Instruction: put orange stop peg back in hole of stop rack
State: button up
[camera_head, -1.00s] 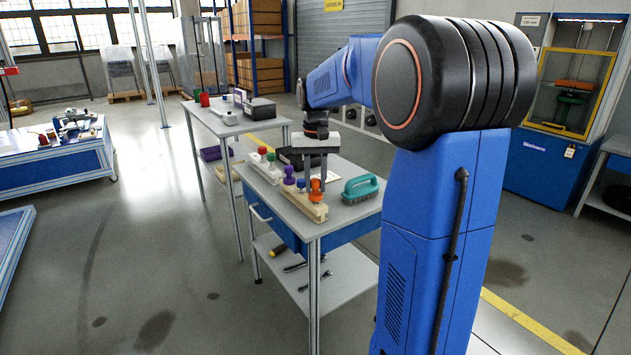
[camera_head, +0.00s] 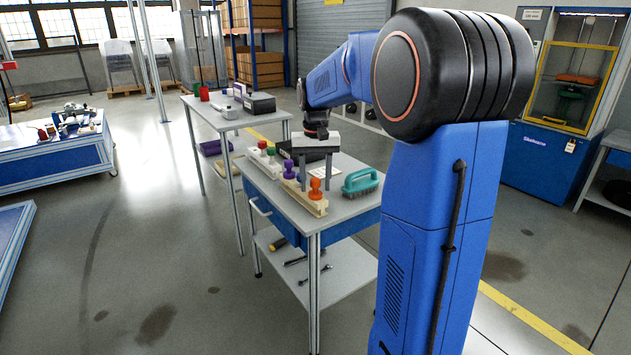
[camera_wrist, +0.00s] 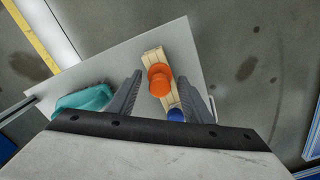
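The orange stop peg (camera_head: 316,190) stands upright at the near end of the pale wooden stop rack (camera_head: 312,207); its lower shaft is hidden, so I cannot tell how deep it sits. A purple peg (camera_head: 289,168) stands farther along the rack. My gripper (camera_head: 316,178) points down over the orange peg with its fingers apart. In the wrist view, the orange peg (camera_wrist: 160,76) lies between the open fingers, with gaps on both sides. The blue-purple peg (camera_wrist: 176,115) is partly hidden there.
A teal brush (camera_head: 360,182) lies right of the rack on the grey table (camera_head: 345,207). A white rack with red, green and white pegs (camera_head: 262,160) stands behind to the left. A dark box and a paper lie behind my gripper.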

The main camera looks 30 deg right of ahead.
jog(key=shift+r, duration=0.15)
notch_tip(320, 180, up, 17)
dwell(0.7)
dwell(0.4)
jog(key=s+a+f+n+t, duration=0.1)
jog(key=s+a+f, duration=0.4)
jog(key=s, duration=0.5)
jog(key=s+a+f+n+t, duration=0.2)
jog(key=s+a+f, duration=0.3)
jog(key=s+f, duration=0.4)
jog(key=s+a+f+n+t, duration=0.1)
jog(key=s+a+f, duration=0.4)
jog(key=s, duration=0.6)
notch_tip(320, 180, down, 3)
jog(key=shift+a+r+n+t, duration=0.1)
jog(key=shift+a+n+t, duration=0.3)
jog(key=shift+n, duration=0.4)
